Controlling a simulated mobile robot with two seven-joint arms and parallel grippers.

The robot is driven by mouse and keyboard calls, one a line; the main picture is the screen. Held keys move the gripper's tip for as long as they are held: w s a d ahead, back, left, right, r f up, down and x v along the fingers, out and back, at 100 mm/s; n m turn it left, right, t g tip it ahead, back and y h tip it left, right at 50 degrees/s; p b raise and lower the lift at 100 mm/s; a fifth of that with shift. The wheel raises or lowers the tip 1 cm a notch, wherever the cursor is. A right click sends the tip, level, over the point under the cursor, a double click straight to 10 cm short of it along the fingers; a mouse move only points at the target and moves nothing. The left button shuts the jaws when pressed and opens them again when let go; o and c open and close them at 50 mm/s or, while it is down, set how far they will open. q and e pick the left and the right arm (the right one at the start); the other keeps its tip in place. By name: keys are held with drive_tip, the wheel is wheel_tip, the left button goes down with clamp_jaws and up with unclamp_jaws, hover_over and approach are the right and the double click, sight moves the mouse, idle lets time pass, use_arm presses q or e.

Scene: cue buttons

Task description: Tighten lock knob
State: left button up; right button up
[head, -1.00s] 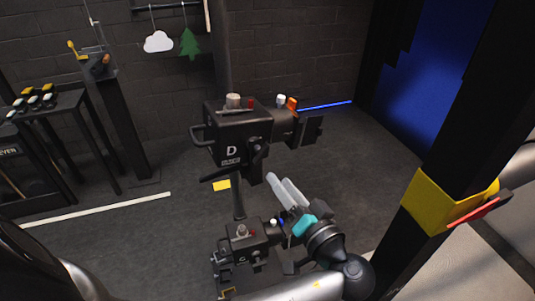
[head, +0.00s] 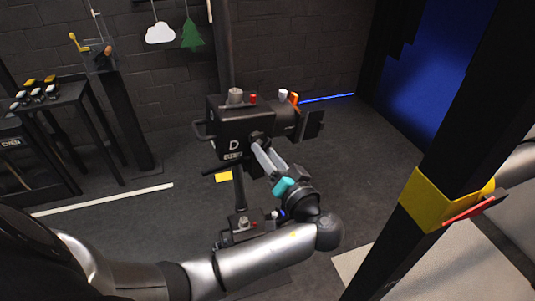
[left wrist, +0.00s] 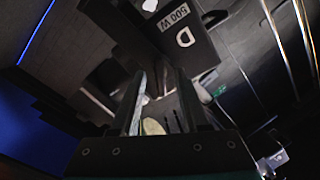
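The gripper's two grey fingers are apart and point up at that side, with nothing visibly held. Contact cannot be told. In the left wrist view, the fingers (left wrist: 162,88) stand apart before the dark lamp housing (left wrist: 185,35). My right gripper is not in view.
A second, smaller lamp (head: 243,226) sits below, partly behind my left arm. A black post with a yellow band (head: 445,200) and red lever stands at right. A table with buttons (head: 45,98) is at left. Cloud (head: 160,33) and tree (head: 192,35) shapes hang behind.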

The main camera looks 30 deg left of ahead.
use_arm(q)
clamp_jaws()
idle(0.3)
drive_tip(key=shift+m, duration=0.3)
drive_tip(key=m+p, duration=0.6)
drive_tip(key=m, duration=0.3)
drive_tip(key=shift+r+m, duration=0.15)
drive_tip(key=shift+m, duration=0.15)
idle(0.4)
unclamp_jaws()
idle(0.3)
